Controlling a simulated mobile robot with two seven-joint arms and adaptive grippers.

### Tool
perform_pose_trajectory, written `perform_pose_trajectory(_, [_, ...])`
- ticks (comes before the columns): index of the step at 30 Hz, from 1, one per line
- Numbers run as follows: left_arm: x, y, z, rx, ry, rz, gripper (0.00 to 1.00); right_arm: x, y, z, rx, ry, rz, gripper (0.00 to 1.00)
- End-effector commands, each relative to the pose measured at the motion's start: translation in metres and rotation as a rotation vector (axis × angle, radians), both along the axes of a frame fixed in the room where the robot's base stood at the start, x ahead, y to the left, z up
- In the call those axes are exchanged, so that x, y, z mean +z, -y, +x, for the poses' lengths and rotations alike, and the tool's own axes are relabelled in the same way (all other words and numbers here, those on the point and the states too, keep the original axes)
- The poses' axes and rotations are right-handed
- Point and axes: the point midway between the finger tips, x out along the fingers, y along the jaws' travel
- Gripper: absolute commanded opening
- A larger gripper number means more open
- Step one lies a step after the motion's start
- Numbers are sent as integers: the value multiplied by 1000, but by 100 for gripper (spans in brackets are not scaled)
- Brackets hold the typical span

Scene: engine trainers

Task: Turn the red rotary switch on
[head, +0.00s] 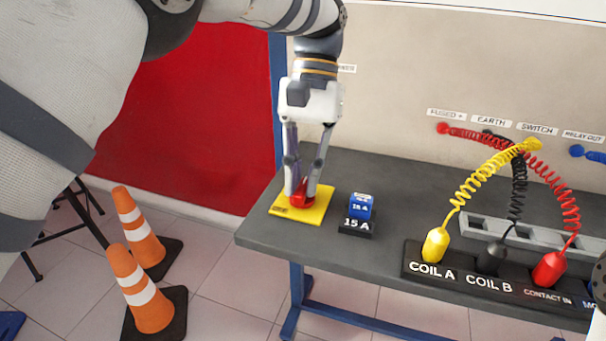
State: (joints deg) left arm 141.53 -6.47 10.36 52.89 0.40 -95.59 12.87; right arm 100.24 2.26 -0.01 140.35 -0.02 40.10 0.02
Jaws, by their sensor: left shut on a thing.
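The red rotary switch (298,202) sits on a yellow plate (312,215) at the left end of the grey bench. My left gripper (303,190) points down over it, with its fingers closed on either side of the red knob. The fingers hide part of the knob, and I cannot tell which position it is turned to. My right gripper does not show.
A blue 15 A block (360,207) stands just right of the plate. Farther right, yellow, black and red coiled leads rise from a black socket strip (420,268) on the bench (380,165). Two orange cones (140,235) stand on the floor at left.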

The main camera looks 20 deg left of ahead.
Motion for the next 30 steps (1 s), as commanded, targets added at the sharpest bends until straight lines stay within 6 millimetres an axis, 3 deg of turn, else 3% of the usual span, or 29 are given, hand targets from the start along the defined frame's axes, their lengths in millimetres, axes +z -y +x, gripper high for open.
perform_pose_trajectory(21, [-6, 1, -2, -65, -17, -2, 0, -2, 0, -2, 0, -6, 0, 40])
perform_pose_trajectory(22, [-6, 1, -2, -65, -17, -2, 20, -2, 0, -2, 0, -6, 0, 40])
perform_pose_trajectory(24, [-6, 1, -2, -64, -17, -2, 33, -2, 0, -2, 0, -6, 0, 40])
perform_pose_trajectory(30, [-5, 1, -2, -62, -12, -1, 33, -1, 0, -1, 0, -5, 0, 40])
